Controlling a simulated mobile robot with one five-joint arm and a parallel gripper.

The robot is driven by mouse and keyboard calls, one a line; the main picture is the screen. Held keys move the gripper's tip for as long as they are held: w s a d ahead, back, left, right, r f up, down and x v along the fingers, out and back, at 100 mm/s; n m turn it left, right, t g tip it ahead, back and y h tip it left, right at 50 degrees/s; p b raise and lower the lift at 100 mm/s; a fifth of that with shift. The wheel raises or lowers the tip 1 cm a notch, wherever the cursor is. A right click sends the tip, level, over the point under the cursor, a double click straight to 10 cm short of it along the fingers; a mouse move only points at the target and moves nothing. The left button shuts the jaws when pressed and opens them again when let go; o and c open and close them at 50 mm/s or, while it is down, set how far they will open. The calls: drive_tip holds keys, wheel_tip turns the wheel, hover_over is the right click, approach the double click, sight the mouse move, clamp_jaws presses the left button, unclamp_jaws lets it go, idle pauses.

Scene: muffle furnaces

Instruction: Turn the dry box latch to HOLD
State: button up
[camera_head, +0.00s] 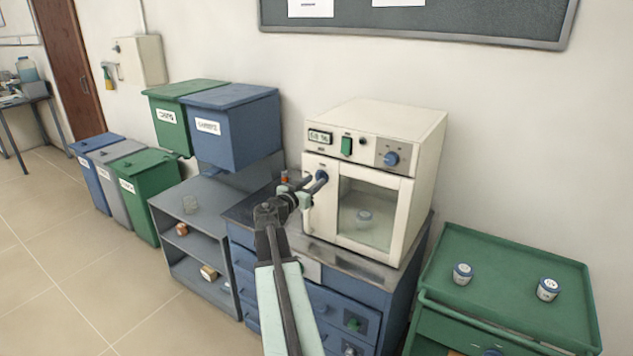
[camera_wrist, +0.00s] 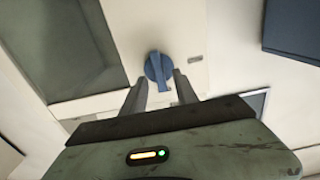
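The dry box (camera_head: 425,150) is a cream cabinet with a glass door, standing on a blue bench. Its latch (camera_head: 321,176) is a blue round knob with a raised bar at the door's upper left. In the wrist view the latch (camera_wrist: 155,66) shows close up, its bar nearly upright in the picture and slightly tilted. My gripper (camera_head: 311,187) is at the latch. In the wrist view my gripper (camera_wrist: 161,84) is open, with one finger on each side of the bar's lower end and gaps visible. I cannot read any HOLD mark.
Another blue knob (camera_head: 391,159) sits on the dry box's upper panel, beside a green switch (camera_head: 346,146). A green cart (camera_head: 510,285) with two jars is at right. A grey shelf (camera_head: 185,207) is at left.

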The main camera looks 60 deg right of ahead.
drive_tip(key=shift+d, duration=0.75)
drive_tip(key=shift+a, duration=0.1)
drive_tip(key=shift+c, duration=0.2)
